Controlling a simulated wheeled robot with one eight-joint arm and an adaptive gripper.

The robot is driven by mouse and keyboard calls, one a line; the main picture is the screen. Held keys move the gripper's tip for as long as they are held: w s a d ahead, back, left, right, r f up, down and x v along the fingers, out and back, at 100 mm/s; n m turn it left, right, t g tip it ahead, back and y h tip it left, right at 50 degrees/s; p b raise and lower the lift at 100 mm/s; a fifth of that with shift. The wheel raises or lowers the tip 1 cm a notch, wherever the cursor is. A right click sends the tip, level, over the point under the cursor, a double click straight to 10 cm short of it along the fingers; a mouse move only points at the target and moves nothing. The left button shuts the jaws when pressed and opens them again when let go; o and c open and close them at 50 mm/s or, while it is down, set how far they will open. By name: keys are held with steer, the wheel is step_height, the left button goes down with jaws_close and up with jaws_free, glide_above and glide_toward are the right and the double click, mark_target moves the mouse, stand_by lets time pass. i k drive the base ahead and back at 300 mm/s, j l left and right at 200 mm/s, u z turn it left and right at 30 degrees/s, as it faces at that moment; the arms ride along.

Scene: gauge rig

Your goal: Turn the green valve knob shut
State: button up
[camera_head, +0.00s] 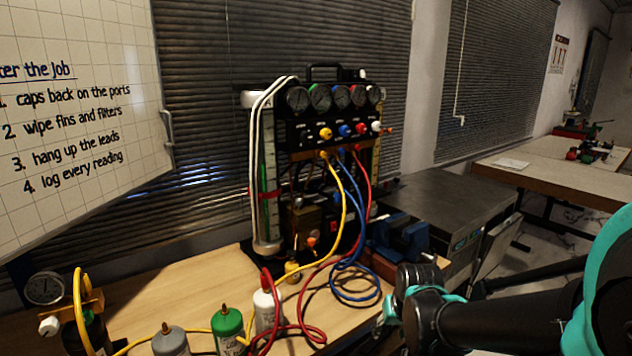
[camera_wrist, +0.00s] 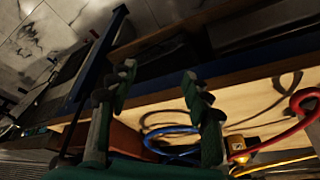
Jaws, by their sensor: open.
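The gauge rig (camera_head: 335,115) stands on the bench against the blinds in the head view. I cannot pick out a green knob for certain. My gripper (camera_wrist: 158,82) is open, with nothing between its fingers in the wrist view. It is over the bench's front edge, apart from the rig.
Yellow, blue and red hoses (camera_head: 360,230) hang from the rig and loop over the wooden bench (camera_head: 130,300). A green bottle (camera_head: 227,328), a grey bottle (camera_head: 170,341) and a white bottle (camera_head: 267,308) stand in front. A blue vise (camera_head: 400,236) is right of the rig.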

mark_target(88, 315)
steer(key=k+u, duration=0.1)
steer(key=u, duration=0.35)
steer(key=j+u, duration=0.1)
steer(key=u, duration=0.3)
steer(key=k+j+u, duration=0.15)
steer(key=u, duration=0.3)
steer(key=j+u, duration=0.1)
steer(key=u, duration=0.3)
